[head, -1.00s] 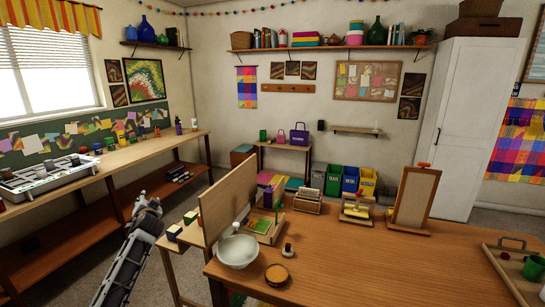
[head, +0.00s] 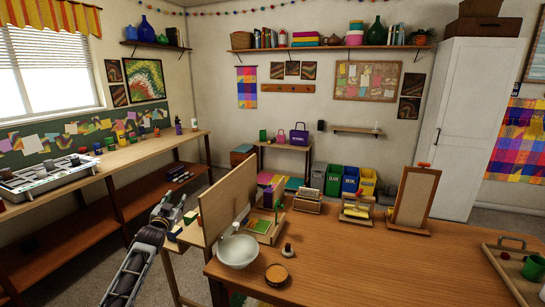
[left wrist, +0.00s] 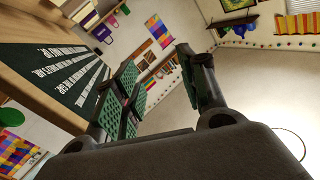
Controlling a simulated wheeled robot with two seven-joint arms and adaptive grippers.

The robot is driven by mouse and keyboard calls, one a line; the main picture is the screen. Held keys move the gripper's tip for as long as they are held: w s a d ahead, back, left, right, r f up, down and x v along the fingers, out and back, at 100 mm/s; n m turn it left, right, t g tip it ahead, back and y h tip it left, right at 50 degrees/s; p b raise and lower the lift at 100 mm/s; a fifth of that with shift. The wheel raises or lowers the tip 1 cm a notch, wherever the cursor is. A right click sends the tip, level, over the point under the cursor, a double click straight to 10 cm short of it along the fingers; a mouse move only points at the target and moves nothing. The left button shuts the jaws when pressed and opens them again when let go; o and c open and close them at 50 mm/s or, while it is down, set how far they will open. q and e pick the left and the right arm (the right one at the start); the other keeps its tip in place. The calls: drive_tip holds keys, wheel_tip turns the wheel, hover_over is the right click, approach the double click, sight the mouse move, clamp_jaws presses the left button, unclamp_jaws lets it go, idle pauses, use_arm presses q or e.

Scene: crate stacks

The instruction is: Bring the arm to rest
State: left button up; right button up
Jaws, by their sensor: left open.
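My left arm comes in from the lower left of the head view, with its left gripper (head: 176,208) near the small stand left of the upright board. The left wrist view shows the gripper (left wrist: 163,82) with its two fingers well apart, green pads facing, and nothing between them. The gripper is open and empty. My right gripper is in neither view.
An upright brown board (head: 228,203) stands close to the right of my gripper, at the table's (head: 370,262) left end. A white bowl (head: 238,251) sits on the table. A long bench (head: 110,164) runs along the left.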

use_arm(q)
drive_tip(key=s+d+f+g, duration=0.1)
drive_tip(key=s+f+g, duration=0.2)
drive_tip(key=s+f, duration=0.95)
drive_tip(key=s+d+f+g, duration=0.1)
drive_tip(key=s+f+g, duration=0.25)
drive_tip(key=f, duration=1.75)
drive_tip(key=s+f+g, duration=0.2)
drive_tip(key=s+f, duration=0.7)
drive_tip(key=f, duration=0.8)
drive_tip(key=s+d+f+g, duration=0.1)
drive_tip(key=s+f+g, duration=0.1)
drive_tip(key=s+f, duration=0.75)
drive_tip(key=s+d+f+g, duration=0.15)
drive_tip(key=s+f, duration=0.45)
drive_tip(key=s, duration=0.7)
drive_tip(key=s+d+f+g, duration=0.1)
drive_tip(key=s+f+g, duration=0.1)
drive_tip(key=s, duration=1.1)
drive_tip(key=s+d+f+g, duration=0.1)
drive_tip(key=s+f, duration=0.4)
drive_tip(key=s, duration=0.9)
drive_tip(key=shift+f+n+g, duration=0.25)
drive_tip(key=shift+n+g, duration=0.05)
drive_tip(key=shift+g, duration=0.6)
